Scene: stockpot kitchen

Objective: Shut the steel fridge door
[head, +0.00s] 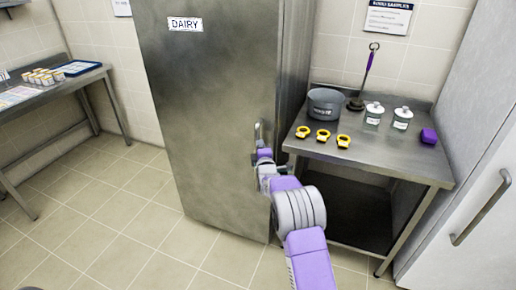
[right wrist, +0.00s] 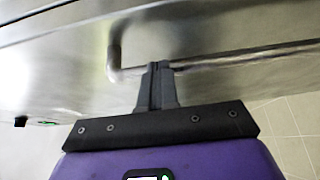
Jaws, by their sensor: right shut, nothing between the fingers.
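The steel fridge door (head: 210,110) is a tall grey panel with a "DAIRY" label, left of centre in the head view. Its bar handle (head: 258,132) is near its right edge. I cannot tell whether a gap is left at the door's edge. My right gripper (head: 262,154) is shut and empty, at the lower part of the handle. In the right wrist view the shut fingertips (right wrist: 160,68) overlap the handle bar (right wrist: 225,60) close to its bent end. Whether they touch it or the door face (right wrist: 60,75) is unclear. My left gripper is out of view.
Right of the fridge, a steel table (head: 400,166) holds a grey pot (head: 325,104), several yellow rings, two jars and a purple block (head: 428,136). A white cabinet (head: 470,190) stands at far right. Another steel table (head: 60,85) is at left. The floor before the fridge's left side is clear.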

